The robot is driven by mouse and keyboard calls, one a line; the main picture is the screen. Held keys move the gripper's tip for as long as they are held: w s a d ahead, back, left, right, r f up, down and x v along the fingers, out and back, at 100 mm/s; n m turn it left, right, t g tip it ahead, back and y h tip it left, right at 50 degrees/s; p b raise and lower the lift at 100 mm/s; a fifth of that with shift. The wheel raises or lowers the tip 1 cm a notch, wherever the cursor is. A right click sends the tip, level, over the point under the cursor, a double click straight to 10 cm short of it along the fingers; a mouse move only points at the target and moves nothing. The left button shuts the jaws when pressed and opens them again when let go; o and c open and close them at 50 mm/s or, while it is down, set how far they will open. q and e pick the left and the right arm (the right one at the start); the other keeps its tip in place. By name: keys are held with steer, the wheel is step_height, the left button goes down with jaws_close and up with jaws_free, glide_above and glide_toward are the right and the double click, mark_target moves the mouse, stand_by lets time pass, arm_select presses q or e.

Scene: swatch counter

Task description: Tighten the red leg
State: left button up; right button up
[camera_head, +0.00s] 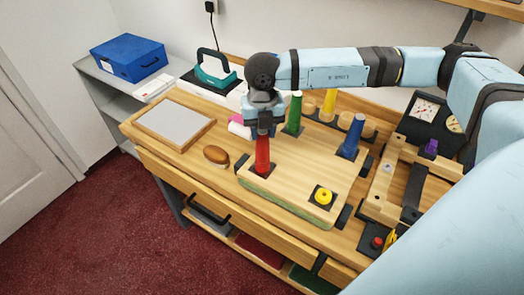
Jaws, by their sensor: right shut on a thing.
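The red leg (262,155) stands upright on a dark square plate at the front left of a wooden board (290,178). My right gripper (264,130) points down and is shut on the top of the red leg. A green leg (295,112) and a blue leg (352,137) stand upright on the board's far side. At the board's front right corner is a dark plate with a short yellow piece (323,196). My left gripper is not in view.
A yellow leg (328,104) stands in a rack behind the board. A brown oval object (216,154) and a grey framed panel (176,123) lie to the left. A wooden clamp-like frame (383,190) and a dark gauge box (428,116) are to the right.

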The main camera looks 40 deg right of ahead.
steer(key=m, duration=0.6)
steer(key=shift+f+b, duration=0.1)
steer(key=shift+b, duration=0.3)
steer(key=m, duration=0.5)
steer(key=o, duration=0.6)
steer(key=shift+o, duration=0.2)
